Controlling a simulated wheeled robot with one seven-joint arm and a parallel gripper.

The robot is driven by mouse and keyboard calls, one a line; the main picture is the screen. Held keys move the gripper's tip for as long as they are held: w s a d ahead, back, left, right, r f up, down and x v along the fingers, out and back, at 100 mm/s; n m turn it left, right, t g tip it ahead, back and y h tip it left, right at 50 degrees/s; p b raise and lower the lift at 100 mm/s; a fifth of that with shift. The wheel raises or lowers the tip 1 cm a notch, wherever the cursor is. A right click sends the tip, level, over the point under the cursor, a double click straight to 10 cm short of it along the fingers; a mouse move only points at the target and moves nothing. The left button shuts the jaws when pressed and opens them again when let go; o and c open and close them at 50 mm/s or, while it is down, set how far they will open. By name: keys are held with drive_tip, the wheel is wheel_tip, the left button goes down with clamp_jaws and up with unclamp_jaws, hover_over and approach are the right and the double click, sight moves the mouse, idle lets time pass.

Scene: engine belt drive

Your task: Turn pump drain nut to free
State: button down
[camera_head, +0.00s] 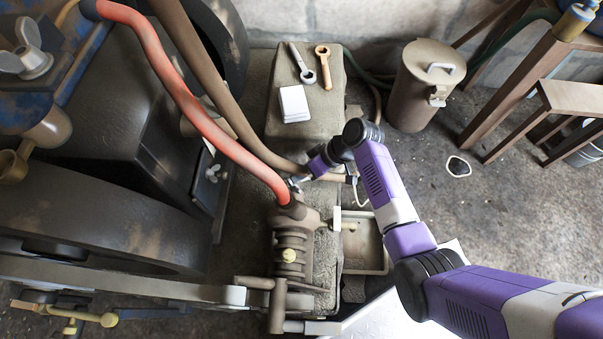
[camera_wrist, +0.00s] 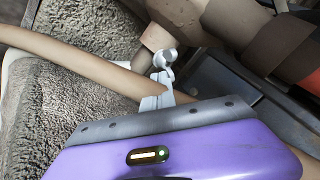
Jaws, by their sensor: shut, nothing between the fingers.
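The brown ribbed pump (camera_head: 291,245) stands at the lower middle of the head view, with the red hose (camera_head: 262,172) entering its top. My gripper (camera_head: 297,181) is beside the hose's lower end, above the pump's upper part. I cannot pick out the drain nut for certain. A small yellowish knob (camera_head: 289,256) shows on the pump's front.
A brown hose (camera_wrist: 85,62) runs close under my fingers. A brown canister (camera_head: 421,88) stands on the floor.

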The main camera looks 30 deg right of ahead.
drive_tip(key=shift+w+a+n+g+b, duration=0.1)
drive_tip(key=shift+w+n+g+b, duration=0.1)
drive_tip(key=shift+n+g+b, duration=0.5)
drive_tip(key=shift+w+a+n+g+y, duration=0.1)
drive_tip(key=shift+w+n+g+y, duration=0.15)
drive_tip(key=shift+n, duration=0.65)
drive_tip(key=shift+w+a+p, duration=0.1)
drive_tip(key=shift+a+p, duration=0.1)
drive_tip(key=shift+p, duration=0.15)
drive_tip(key=shift+w+a+p, duration=0.25)
drive_tip(key=shift+a+p, duration=0.15)
idle(1.1)
